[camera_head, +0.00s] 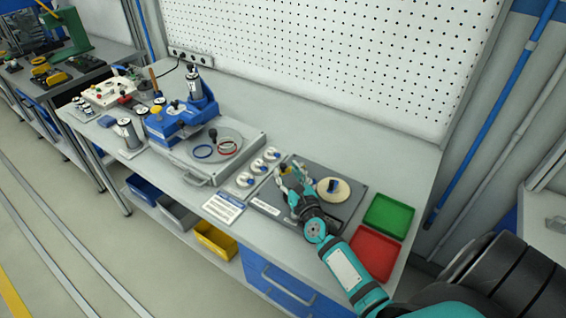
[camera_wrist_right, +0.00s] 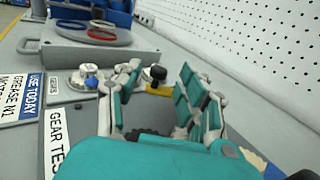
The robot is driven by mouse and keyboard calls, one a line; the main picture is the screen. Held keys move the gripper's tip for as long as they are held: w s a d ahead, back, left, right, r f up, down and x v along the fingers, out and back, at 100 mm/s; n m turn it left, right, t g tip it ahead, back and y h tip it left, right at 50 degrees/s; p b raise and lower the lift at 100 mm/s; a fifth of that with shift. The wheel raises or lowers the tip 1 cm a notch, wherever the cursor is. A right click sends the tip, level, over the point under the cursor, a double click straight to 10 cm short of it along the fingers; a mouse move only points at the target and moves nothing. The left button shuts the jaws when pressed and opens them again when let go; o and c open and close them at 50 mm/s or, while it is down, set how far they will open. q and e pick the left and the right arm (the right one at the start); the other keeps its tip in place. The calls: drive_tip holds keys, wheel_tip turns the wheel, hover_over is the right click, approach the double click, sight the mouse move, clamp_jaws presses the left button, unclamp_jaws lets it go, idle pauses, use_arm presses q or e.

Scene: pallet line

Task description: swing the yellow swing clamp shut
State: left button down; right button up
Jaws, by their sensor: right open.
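The yellow swing clamp (camera_wrist_right: 160,91) shows in the right wrist view as a short yellow arm with a black knob (camera_wrist_right: 155,73) at its end. It lies between the two fingers of my right gripper (camera_wrist_right: 160,76), which is open, with teal pads on both sides. I cannot tell whether a finger touches it. In the head view my right gripper (camera_head: 289,174) is over the left part of the dark grey fixture plate (camera_head: 268,208) and hides most of the clamp. My left gripper is not in view.
Green (camera_head: 388,214) and red (camera_head: 374,250) trays lie further right. Several small white dials (camera_head: 259,167) and a blue machine (camera_head: 180,122) stand left. A pegboard wall (camera_head: 330,55) closes the back.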

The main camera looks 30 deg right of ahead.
sight(285, 168)
drive_tip(key=x, duration=0.2)
drive_tip(key=shift+w+d, duration=0.1)
drive_tip(key=shift+w, duration=0.2)
drive_tip(key=shift+w+d, duration=0.1)
drive_tip(key=shift+w, duration=0.45)
drive_tip(key=shift+c, duration=0.8)
clamp_jaws()
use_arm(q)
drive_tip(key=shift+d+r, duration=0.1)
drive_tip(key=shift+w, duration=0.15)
use_arm(e)
drive_tip(key=shift+s+d+f, duration=0.1)
